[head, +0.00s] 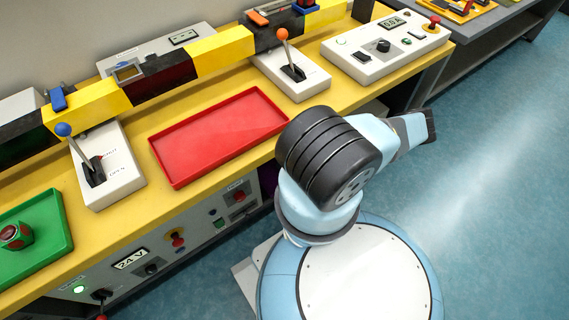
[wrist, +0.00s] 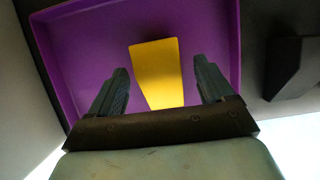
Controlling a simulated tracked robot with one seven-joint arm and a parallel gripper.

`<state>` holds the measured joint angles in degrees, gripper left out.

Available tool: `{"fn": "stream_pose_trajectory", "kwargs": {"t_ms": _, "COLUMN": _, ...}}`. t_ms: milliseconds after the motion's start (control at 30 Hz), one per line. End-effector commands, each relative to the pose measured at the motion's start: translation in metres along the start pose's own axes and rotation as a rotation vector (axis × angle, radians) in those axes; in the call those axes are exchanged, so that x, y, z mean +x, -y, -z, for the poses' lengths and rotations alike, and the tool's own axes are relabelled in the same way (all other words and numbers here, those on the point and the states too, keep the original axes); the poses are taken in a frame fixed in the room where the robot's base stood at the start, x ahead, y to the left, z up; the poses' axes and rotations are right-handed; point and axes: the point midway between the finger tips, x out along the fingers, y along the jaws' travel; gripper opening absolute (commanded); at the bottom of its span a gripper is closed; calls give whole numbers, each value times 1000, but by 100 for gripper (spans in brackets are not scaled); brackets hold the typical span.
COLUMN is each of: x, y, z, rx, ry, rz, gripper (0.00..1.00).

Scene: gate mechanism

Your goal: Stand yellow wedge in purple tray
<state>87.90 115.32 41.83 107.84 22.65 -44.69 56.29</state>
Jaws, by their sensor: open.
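In the wrist view, the yellow wedge (wrist: 156,72) is inside the purple tray (wrist: 85,45), apart from the tray's side walls. My gripper (wrist: 161,66) is open, with one finger on each side of the wedge and a gap on both sides. In the head view, my gripper and the wedge are hidden.
A black angular object (wrist: 290,68) is right of the tray in the wrist view. In the head view, the yellow bench (head: 185,215) holds an empty red tray (head: 220,135), a green tray (head: 55,225) with a red-and-green object, lever boxes and a control panel (head: 385,45). The floor at right is clear.

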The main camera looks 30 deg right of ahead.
Motion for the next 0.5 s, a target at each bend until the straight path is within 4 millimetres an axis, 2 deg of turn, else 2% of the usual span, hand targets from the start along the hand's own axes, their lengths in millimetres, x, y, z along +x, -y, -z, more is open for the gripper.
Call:
{"fn": "stream_pose_trajectory", "kwargs": {"t_ms": 300, "x": -58, "y": 0, "z": 0, "rx": -3, "ry": 0, "rz": 1, "gripper": 81}}
{"fn": "stream_pose_trajectory", "kwargs": {"t_ms": 500, "x": -87, "y": 0, "z": 0, "rx": -3, "ry": 0, "rz": 0, "gripper": 81}}
